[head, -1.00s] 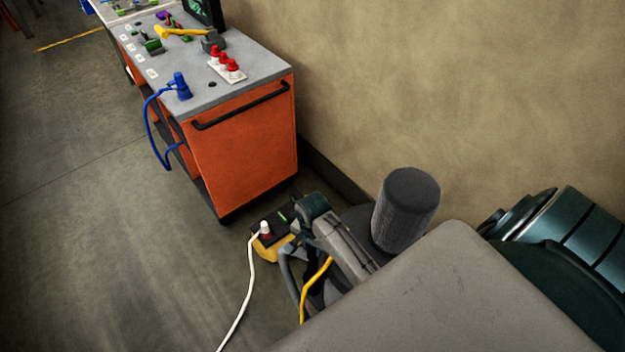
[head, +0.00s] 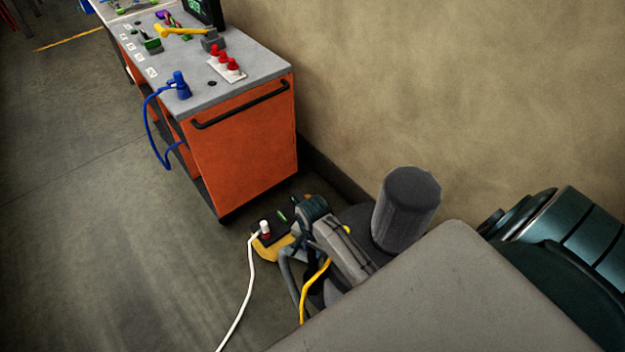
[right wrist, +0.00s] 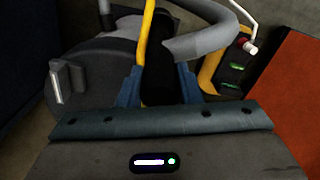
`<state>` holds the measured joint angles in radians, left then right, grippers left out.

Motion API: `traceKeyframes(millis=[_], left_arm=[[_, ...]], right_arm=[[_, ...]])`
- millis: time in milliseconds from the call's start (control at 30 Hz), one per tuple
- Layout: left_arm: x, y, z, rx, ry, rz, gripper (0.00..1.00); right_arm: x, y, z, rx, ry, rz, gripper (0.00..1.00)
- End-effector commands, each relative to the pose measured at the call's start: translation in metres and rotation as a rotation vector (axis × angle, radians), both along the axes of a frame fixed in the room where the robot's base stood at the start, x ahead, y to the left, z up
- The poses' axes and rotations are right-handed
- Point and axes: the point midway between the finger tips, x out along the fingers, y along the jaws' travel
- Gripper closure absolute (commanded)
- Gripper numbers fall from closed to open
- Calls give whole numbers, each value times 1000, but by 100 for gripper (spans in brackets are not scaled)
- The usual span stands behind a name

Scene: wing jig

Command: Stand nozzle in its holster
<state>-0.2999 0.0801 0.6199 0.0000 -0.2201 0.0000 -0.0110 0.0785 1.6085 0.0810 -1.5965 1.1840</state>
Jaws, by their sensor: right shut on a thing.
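My right gripper (right wrist: 159,72) is shut on a black piece, which I take for the nozzle (right wrist: 158,88); its blue fingers stand on either side of it. A thick grey hose (right wrist: 205,40) curves away beside the black piece in the right wrist view. In the head view my right wrist hides most of the held piece, and the grey hose (head: 286,270) shows to its left. No holster can be made out for certain; a grey upright bracket (right wrist: 68,82) stands at the left of the right wrist view. My left gripper is not in view.
A yellow cord (head: 312,288) hangs near the hose. A power strip (head: 272,232) with a white cable lies on the floor by the orange cart (head: 245,150). A dark grey cylinder (head: 408,210) stands right of my wrist, near the wall. Open floor lies left.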

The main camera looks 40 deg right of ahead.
Motion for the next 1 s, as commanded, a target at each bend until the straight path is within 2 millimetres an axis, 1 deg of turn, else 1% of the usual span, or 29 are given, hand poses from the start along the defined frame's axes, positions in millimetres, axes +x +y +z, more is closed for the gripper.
traceKeyframes(millis=[833,867,900,967,1000], left_arm=[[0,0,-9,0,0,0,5],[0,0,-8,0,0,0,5],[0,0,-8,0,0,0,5],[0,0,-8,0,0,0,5],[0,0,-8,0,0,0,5]], right_arm=[[0,0,-25,0,-1,0,96],[1,0,-25,-1,-1,0,64],[1,0,-25,-1,-1,0,57],[0,0,-25,-1,-1,0,45],[0,0,-25,0,-1,0,43]])
